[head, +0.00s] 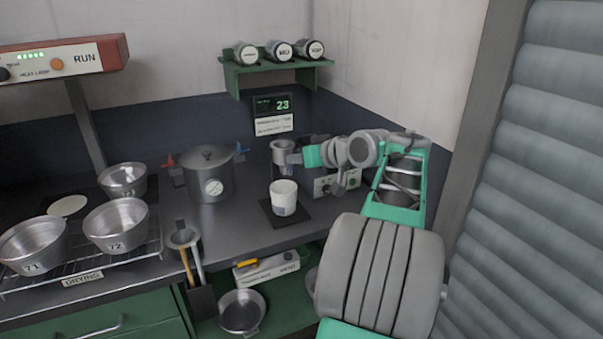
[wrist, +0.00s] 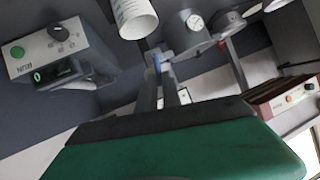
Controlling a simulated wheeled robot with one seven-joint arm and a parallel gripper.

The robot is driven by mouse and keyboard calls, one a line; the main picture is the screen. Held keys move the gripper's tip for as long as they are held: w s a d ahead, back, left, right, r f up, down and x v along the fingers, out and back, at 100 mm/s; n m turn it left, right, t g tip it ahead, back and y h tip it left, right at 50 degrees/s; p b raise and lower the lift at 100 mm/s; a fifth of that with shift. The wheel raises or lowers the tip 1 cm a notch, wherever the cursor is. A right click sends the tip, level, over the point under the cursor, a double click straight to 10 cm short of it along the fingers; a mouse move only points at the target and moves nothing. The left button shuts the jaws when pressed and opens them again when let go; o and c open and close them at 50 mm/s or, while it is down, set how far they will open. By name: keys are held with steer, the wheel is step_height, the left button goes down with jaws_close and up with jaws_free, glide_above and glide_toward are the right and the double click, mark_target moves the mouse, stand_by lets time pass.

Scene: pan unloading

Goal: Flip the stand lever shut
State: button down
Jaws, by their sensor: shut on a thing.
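The stand (head: 283,152) is a grey metal piece with a cup-shaped top at the back of the counter, left of my gripper. My gripper (head: 299,158) reaches it from the right, with its tips against or just beside it. In the wrist view my gripper's fingers (wrist: 160,74) are close together on a small blue piece (wrist: 157,62), which looks like the stand lever. The fingers hide part of it, and its exact angle is unclear.
A white cup (head: 284,197) stands on a dark pad in front of the stand. A lidded pot (head: 208,172) with a gauge is to the left. A control box (head: 338,183) with a green button is behind my arm. Metal pans (head: 116,226) sit on the drying rack.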

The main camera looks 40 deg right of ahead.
steer(key=shift+a, duration=0.15)
steer(key=c, duration=1.5)
jaws_free()
steer(key=v, duration=0.7)
steer(key=shift+s+r, duration=0.3)
